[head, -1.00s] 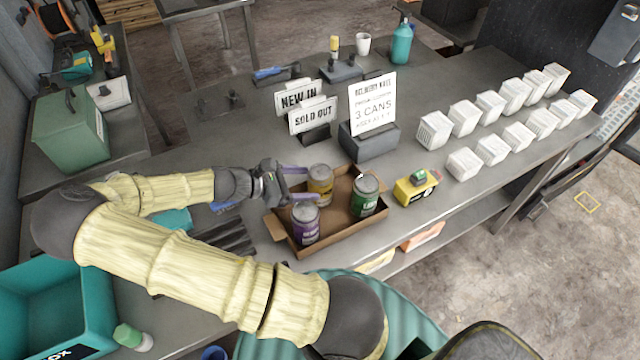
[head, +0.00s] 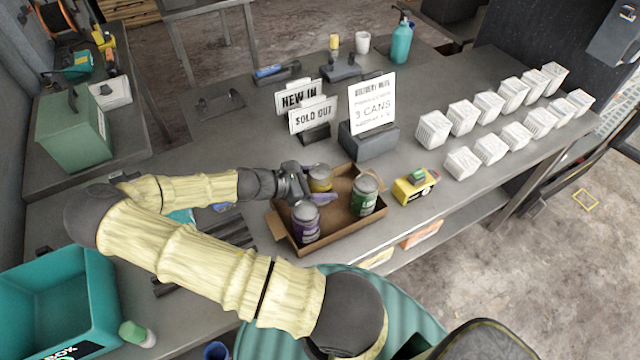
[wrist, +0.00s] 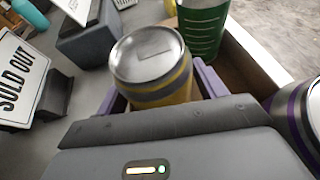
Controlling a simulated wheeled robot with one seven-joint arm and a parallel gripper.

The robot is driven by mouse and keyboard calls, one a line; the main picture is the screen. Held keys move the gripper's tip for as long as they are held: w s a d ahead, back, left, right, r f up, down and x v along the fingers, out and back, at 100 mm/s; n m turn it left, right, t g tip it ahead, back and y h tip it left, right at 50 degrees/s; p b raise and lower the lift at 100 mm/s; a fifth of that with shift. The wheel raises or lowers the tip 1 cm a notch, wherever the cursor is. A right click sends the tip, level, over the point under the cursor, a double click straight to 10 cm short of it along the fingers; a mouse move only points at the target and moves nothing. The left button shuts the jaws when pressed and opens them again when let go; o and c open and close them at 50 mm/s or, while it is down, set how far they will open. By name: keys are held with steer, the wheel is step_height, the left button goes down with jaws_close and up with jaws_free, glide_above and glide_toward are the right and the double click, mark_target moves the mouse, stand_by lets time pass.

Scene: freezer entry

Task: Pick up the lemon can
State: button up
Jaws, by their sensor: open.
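The lemon can, yellow with a grey lid (head: 320,178), stands upright at the back left of a cardboard tray (head: 337,236). My gripper (head: 318,190) is at the can with its jaws open. In the wrist view the lemon can (wrist: 155,75) stands between the two purple fingers, one on each side; I cannot tell whether they touch it. A purple can (head: 306,222) stands at the tray's front left, close to my gripper. A green can (head: 364,195) stands at the tray's right.
A grey block with a sign (head: 370,140) stands just behind the tray. SOLD OUT and NEW IN signs (head: 312,116) are at the back left. A yellow toy-like object (head: 414,187) is right of the tray. Several white boxes (head: 490,150) line the counter's right.

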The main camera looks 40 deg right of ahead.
mark_target(321, 170)
steer(key=shift+c, duration=0.4)
steer(key=c, duration=0.9)
steer(key=shift+r, duration=0.1)
step_height(321, 170, up, 10)
steer(key=shift+f+b, duration=0.1)
steer(key=shift+b, duration=0.4)
